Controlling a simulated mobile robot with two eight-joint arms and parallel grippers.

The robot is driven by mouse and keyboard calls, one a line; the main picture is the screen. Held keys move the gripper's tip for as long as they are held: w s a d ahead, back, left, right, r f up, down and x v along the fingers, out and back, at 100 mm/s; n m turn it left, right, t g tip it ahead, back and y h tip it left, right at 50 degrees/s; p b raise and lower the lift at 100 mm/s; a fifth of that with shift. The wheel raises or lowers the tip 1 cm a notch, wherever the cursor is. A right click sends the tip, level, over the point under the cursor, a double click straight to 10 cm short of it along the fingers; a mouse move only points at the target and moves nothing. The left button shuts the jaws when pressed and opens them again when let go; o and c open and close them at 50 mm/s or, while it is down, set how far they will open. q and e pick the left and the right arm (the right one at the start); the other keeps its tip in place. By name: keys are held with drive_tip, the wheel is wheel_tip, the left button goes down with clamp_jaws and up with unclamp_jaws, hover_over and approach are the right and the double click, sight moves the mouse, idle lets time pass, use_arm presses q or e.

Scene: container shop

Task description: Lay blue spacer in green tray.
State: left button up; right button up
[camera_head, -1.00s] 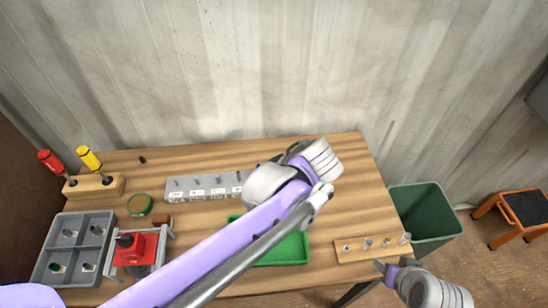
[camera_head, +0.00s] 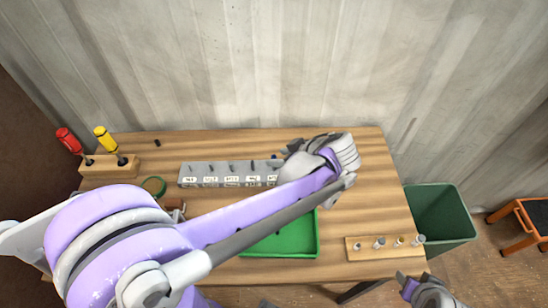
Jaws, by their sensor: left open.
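A small blue piece (camera_head: 274,157), possibly the blue spacer, shows at the right end of the grey labelled rack (camera_head: 205,181). My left gripper (camera_head: 290,148) is open just right of it, above the back of the table; its fingertips are largely hidden by its own body. My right gripper (camera_head: 408,282) is at the lower right, off the table's front edge; its jaw gap is unclear.
A wooden block (camera_head: 370,254) with several metal pegs stands at the front right. A green bin (camera_head: 445,215) and orange stool (camera_head: 525,222) are on the floor at right. Red and yellow screwdrivers stand in a holder (camera_head: 98,168) at back left. My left arm hides the front left.

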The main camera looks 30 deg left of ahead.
use_arm(q)
drive_tip(key=shift+x, duration=0.9)
drive_tip(key=shift+r, duration=0.1)
clamp_jaws()
